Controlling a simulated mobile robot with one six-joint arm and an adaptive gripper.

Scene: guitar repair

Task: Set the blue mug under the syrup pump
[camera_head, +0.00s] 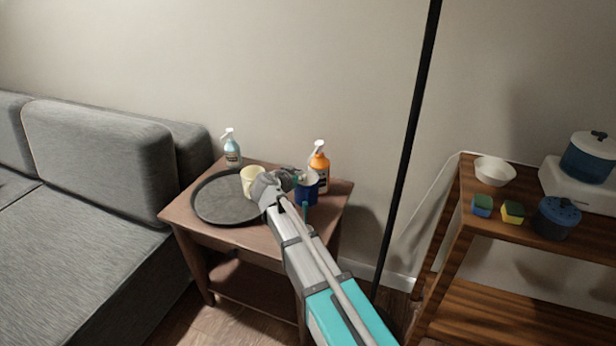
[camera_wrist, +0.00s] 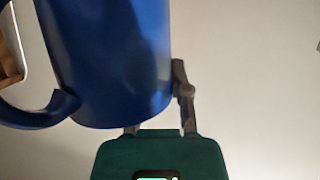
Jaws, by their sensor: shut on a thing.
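The blue mug (camera_head: 309,193) is at the right part of the small wooden table, partly hidden by my gripper. My gripper (camera_head: 291,180) is shut on it. In the wrist view the blue mug (camera_wrist: 110,60) fills the upper left, with its handle at the lower left and a gripper finger at its right side. The orange bottle with a white pump top (camera_head: 320,165) stands just behind the mug in the head view. Whether the mug touches the table or the bottle I cannot tell.
A dark round tray (camera_head: 215,205) covers the table's left part, with a cream cup (camera_head: 249,180) at its right side. A clear spray-type bottle (camera_head: 231,150) stands at the back left. A black pole (camera_head: 405,150) rises right of the table, before a wooden shelf (camera_head: 450,220).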

